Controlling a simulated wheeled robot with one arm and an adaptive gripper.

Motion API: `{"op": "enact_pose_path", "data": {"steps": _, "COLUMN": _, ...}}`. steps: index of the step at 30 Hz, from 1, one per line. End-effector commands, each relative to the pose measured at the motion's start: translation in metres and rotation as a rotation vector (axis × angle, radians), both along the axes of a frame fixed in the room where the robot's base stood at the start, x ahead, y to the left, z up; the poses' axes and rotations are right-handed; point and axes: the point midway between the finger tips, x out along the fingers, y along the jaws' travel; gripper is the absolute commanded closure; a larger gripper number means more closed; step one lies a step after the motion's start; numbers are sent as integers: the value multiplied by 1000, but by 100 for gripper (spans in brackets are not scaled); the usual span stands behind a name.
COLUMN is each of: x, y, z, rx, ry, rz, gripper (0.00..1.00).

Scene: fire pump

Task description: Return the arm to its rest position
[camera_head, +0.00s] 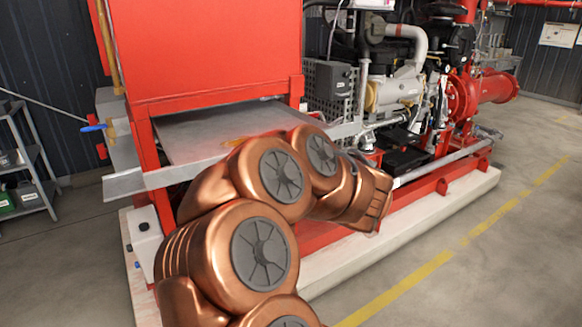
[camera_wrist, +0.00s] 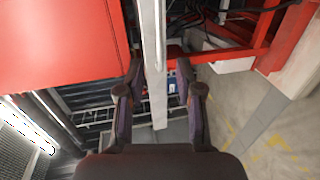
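My arm is copper-coloured and bent in front of the red cabinet (camera_head: 205,50) in the head view. Its forearm reaches up and then right, over the pale metal shelf (camera_head: 190,137) at the cabinet's open lower bay. The gripper's fingers cannot be made out in the head view. In the wrist view my gripper (camera_wrist: 159,80) has its two dark fingers spread apart. A pale metal bar (camera_wrist: 153,30) runs through the view between them, with gaps on both sides. The fingers do not appear to touch it, and how far off it is I cannot tell.
The red pump and engine (camera_head: 395,85) stand to the right on a red frame and pale plinth (camera_head: 440,215). A blue-handled lever (camera_head: 92,128) sticks out on the left, near a shelf rack (camera_head: 28,165). Open floor with a yellow line (camera_head: 470,240) lies right.

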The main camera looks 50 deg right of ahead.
Motion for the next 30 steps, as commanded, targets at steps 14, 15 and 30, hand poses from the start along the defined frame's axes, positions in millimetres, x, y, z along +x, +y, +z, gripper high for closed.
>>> {"op": "enact_pose_path", "data": {"steps": 14, "x": 5, "y": -1, "z": 7, "rx": 2, "ry": -4, "rz": -26, "gripper": 64}}
{"op": "enact_pose_path", "data": {"steps": 15, "x": 7, "y": -2, "z": 11, "rx": 4, "ry": -7, "rz": -44, "gripper": 64}}
{"op": "enact_pose_path", "data": {"steps": 30, "x": 12, "y": 2, "z": 51, "rx": 239, "ry": -70, "rz": -465, "gripper": 64}}
